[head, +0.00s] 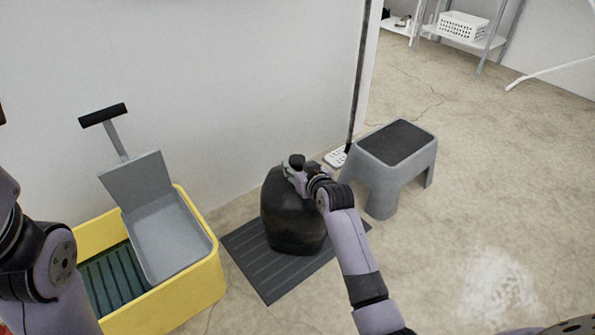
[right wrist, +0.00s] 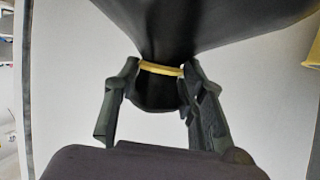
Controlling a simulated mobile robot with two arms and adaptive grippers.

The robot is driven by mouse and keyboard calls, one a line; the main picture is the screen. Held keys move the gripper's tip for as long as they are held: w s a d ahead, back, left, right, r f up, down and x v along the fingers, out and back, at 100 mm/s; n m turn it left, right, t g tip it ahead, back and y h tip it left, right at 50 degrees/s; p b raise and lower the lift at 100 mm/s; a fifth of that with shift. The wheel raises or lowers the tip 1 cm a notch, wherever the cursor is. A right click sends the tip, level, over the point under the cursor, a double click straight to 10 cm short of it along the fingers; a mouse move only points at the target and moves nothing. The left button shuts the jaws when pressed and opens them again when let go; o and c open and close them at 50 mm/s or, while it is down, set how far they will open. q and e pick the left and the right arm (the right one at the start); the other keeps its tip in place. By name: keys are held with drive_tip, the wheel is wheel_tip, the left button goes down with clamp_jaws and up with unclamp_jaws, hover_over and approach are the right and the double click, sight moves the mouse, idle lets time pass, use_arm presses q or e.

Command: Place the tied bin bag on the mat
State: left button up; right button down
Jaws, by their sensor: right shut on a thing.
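The tied bin bag (head: 292,222) is black and stands upright over the dark grey ribbed mat (head: 268,282) by the wall. Its bottom appears to be on or just above the mat; I cannot tell whether it bears its weight there. My right gripper (head: 296,170) is at the bag's neck. In the right wrist view, the fingers (right wrist: 160,95) are shut on the bag's neck (right wrist: 158,50), next to a yellow tie (right wrist: 160,69). My left arm shows at the left edge of the head view, but its gripper is out of view.
A yellow crate (head: 200,290) with a grey dustpan (head: 165,230) stands left of the mat. A grey step stool (head: 400,145) and a white power strip (head: 336,158) are to the right. Open concrete floor lies right of the stool. Shelving stands far back.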

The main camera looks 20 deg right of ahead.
drive_tip(key=shift+r, duration=0.2)
drive_tip(key=c, duration=1.5)
unclamp_jaws()
drive_tip(key=shift+f, duration=0.25)
drive_tip(key=o, duration=0.5)
drive_tip(key=shift+r, duration=0.1)
